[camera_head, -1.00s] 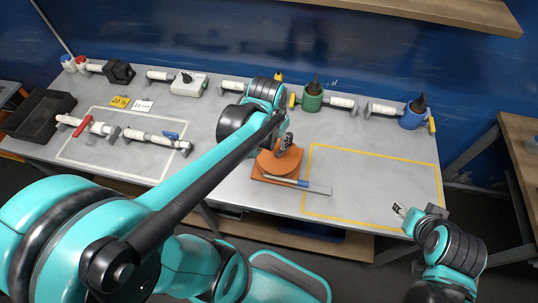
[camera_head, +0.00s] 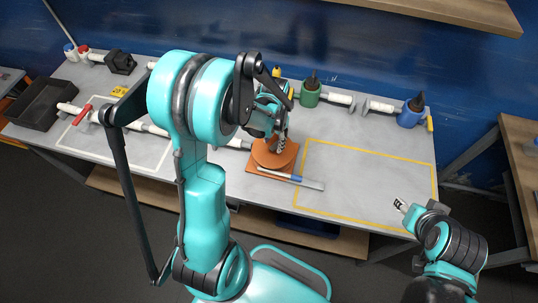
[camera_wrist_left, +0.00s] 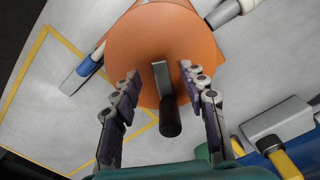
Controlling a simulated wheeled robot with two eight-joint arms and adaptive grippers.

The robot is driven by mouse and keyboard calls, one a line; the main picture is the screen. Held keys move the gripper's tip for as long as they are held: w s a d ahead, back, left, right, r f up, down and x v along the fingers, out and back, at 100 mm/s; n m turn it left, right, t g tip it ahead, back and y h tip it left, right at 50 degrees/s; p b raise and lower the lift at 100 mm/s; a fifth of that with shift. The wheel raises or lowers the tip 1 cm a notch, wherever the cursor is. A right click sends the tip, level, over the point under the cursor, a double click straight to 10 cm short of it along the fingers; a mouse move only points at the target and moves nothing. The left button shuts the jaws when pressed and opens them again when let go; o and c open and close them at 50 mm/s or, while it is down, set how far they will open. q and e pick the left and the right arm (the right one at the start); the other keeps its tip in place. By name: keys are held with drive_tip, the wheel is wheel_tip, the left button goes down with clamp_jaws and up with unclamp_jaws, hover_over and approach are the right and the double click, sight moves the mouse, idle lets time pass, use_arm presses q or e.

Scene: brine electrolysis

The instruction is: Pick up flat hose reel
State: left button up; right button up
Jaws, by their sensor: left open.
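The orange flat hose reel (camera_head: 273,158) lies on the worktable, left of the yellow-outlined area. In the left wrist view the round reel (camera_wrist_left: 150,38) fills the upper middle. A dark handle (camera_wrist_left: 170,118) with a grey metal piece stands out from its face. My left gripper (camera_head: 281,138) is over the reel. Its open fingers (camera_wrist_left: 160,82) are on either side of the handle, with gaps between. Part of the reel is hidden by the gripper in the head view. My right gripper (camera_head: 401,205) is near the table's front right edge; its finger opening is unclear.
A blue-and-grey tool (camera_head: 293,180) lies in front of the reel. A green valve (camera_head: 310,94) and a blue valve (camera_head: 410,115) with white pipes stand at the back. The yellow-outlined area (camera_head: 365,180) is empty. A black tray (camera_head: 40,103) is at left.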

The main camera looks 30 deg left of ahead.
use_arm(q)
drive_tip(key=shift+f, duration=0.95)
clamp_jaws()
drive_tip(key=shift+r, duration=0.15)
